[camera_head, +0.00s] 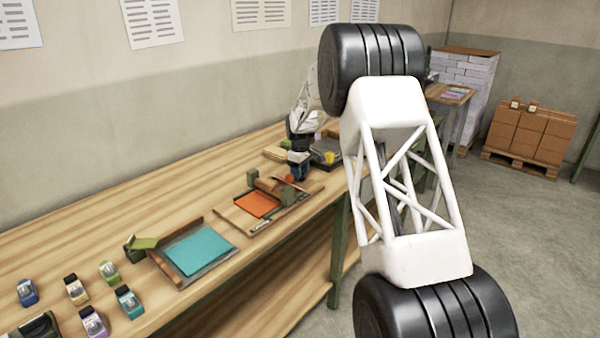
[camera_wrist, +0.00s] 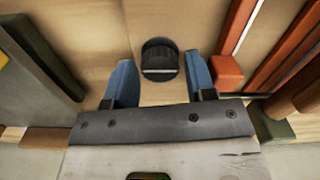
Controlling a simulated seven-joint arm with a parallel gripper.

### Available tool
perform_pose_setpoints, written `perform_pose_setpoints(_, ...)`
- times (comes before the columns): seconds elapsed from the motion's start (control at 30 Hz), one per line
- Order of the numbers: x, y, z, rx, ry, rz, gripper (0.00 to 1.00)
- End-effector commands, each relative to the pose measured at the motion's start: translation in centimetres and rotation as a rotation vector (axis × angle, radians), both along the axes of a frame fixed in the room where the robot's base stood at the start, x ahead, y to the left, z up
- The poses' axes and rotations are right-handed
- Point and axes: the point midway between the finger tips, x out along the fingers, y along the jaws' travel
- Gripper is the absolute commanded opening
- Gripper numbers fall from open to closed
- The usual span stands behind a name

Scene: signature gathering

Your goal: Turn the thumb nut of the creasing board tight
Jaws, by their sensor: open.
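In the wrist view, a dark round knob with a pale bar across it, apparently the thumb nut (camera_wrist: 160,56), stands just beyond and between my gripper's (camera_wrist: 160,78) two blue fingers. The fingers are apart, one to each side of the nut; I cannot tell whether either touches it. In the head view my gripper (camera_head: 299,171) is low at the far end of a wooden board with an orange sheet (camera_head: 257,204). This looks like the creasing board (camera_head: 235,217). The nut cannot be made out in the head view.
Orange-red bars (camera_wrist: 275,55) and a red block (camera_wrist: 227,72) lie right of the fingers. A dark green bar (camera_wrist: 45,55) is at left. On the long table (camera_head: 160,195) are a board with a teal sheet (camera_head: 198,250) and several small stamp-like devices (camera_head: 77,289).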

Motion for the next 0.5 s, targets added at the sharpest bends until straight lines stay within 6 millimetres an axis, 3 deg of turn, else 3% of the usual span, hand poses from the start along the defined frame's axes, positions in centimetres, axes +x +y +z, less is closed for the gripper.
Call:
perform_pose_setpoints(0.33,0.0,0.0,-0.2,0.0,0.0,0.0,0.49)
perform_pose_setpoints(0.5,-0.01,0.0,-0.19,0.0,0.0,0.0,0.23)
